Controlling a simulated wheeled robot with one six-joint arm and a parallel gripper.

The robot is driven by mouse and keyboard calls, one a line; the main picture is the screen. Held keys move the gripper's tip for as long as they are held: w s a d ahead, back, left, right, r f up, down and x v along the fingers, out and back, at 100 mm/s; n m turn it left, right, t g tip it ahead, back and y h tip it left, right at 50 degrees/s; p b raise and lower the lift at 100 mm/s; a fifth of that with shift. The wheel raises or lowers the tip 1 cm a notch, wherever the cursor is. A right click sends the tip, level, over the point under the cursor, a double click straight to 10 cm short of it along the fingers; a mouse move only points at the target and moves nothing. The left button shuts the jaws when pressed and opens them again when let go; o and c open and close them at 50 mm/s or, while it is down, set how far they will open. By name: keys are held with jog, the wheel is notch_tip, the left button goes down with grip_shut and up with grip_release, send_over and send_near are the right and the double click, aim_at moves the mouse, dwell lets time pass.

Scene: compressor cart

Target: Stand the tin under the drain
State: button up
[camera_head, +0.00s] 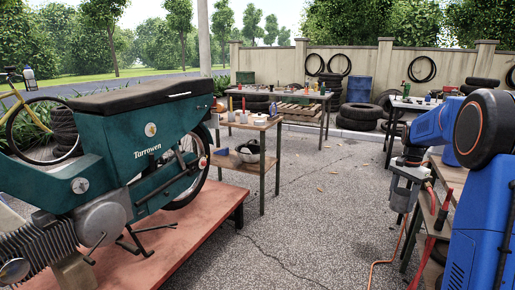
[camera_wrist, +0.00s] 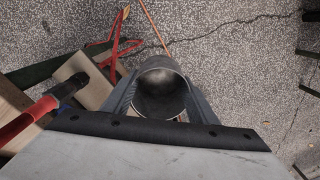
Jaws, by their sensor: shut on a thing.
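My gripper (camera_head: 406,178) is at the right in the head view, in front of my blue arm. In the wrist view my gripper (camera_wrist: 160,108) has a finger on each side of a grey metal tin (camera_wrist: 161,67) and is shut on it. The tin's open mouth and dark inside show, and I see nothing in it. The tin is held above the gravel ground. In the head view the tin (camera_head: 400,201) appears as a grey shape below the gripper, partly covered. I cannot make out a drain in either view.
A wooden cart or bench (camera_head: 451,180) with red hoses stands at the right, partly behind my arm. A green motorbike (camera_head: 140,150) stands on a red platform (camera_head: 185,222) at the left. A small wooden table (camera_head: 240,163) is behind it. The middle gravel is clear.

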jog(key=w+a+f+n, duration=0.2)
jog(key=a+f+n, duration=0.2)
jog(key=a+f, duration=0.55)
jog(key=w+a+f+n, duration=0.3)
jog(key=a+f, duration=0.1)
jog(key=f, duration=1.1)
jog(key=s+a+f+n, duration=0.2)
jog(key=a+f, duration=0.4)
jog(key=f, duration=0.3)
jog(key=s+a+f+n, duration=0.3)
jog(key=a+f, duration=0.3)
jog(key=f, duration=0.3)
jog(key=shift+n, duration=0.7)
